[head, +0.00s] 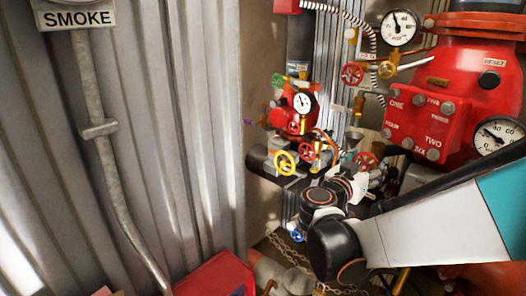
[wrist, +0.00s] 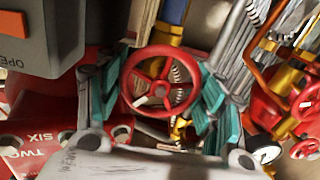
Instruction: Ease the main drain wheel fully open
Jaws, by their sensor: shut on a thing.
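A red spoked handwheel (wrist: 160,81) sits in the middle of the wrist view, between the teal-padded fingers of my gripper (wrist: 159,88). The fingers are at its left and right rim, and my gripper is shut on it. No label naming this wheel is readable. In the head view, a red wheel (head: 366,161) shows just above my gripper (head: 376,178), which is partly hidden behind my dark wrist joints. It seems to be the same wheel. The valve stem behind the wheel is mostly hidden.
A large red valve body (head: 462,85) with numbered bolts and gauges stands at right. Other small wheels, including a yellow one (head: 285,163) and a red one (head: 352,74), crowd nearby. A grey box (wrist: 45,35) is close at upper left of the wrist view. Corrugated wall fills the left.

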